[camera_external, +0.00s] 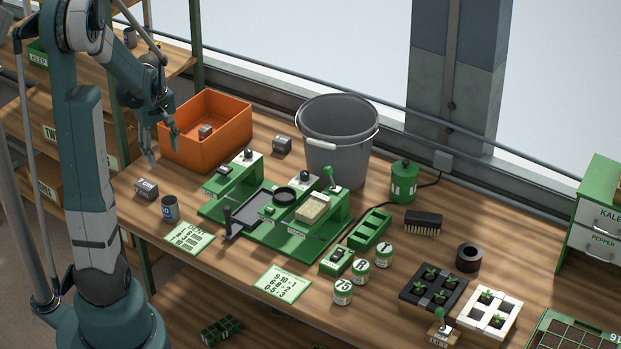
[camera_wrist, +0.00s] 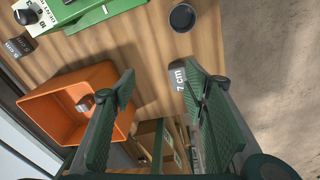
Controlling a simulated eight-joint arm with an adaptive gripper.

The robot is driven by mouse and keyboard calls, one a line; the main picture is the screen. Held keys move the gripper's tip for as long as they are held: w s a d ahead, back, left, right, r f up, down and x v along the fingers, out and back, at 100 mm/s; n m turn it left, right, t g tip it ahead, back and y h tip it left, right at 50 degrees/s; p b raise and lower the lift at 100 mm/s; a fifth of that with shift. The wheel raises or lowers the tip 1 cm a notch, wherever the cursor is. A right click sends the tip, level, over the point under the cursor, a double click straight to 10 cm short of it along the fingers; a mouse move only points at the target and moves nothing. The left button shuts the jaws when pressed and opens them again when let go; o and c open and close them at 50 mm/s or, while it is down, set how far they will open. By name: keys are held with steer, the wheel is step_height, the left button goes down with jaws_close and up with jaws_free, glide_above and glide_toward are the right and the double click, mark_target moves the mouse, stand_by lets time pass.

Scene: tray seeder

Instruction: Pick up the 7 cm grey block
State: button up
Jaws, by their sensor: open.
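The 7 cm grey block (camera_external: 146,189) sits on the left part of the wooden table, near its edge, with "7 cm" on it. In the wrist view the block (camera_wrist: 178,77) shows close to the tip of the right finger, which partly covers it. My gripper (camera_external: 163,149) is open and empty, above the table's left end between the block and the orange bin. The gripper (camera_wrist: 160,88) also shows in the wrist view with its fingers wide apart. It appears apart from the block.
The orange bin (camera_external: 238,142) stands close to my gripper with a small grey block (camera_external: 206,131) inside. Another grey block (camera_external: 282,144) sits behind the green seeder (camera_external: 290,245). A dark cup (camera_external: 170,208) stands just right of the 7 cm block. A grey bucket (camera_external: 337,150) stands farther right.

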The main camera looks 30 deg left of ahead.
mark_target(146, 183)
steer(key=a+f+n, duration=0.1)
steer(key=a+f, duration=0.2)
steer(key=s+a+f+n, duration=0.1)
steer(key=a+f, duration=0.2)
steer(key=a+f+n+g, duration=0.1)
steer(key=a+f, duration=0.1)
steer(key=a, duration=0.1)
steer(key=shift+s+f+n+h, duration=0.3)
steer(key=shift+f, duration=0.1)
steer(key=shift+d+f, duration=0.1)
steer(key=shift+f, duration=1.15)
steer(key=shift+w+d+f, duration=0.1)
steer(key=shift+w+f, duration=0.05)
steer(key=shift+f, duration=1.15)
steer(key=shift+w+d+f, duration=0.1)
steer(key=shift+f, duration=1.2)
steer(key=c, duration=1.1)
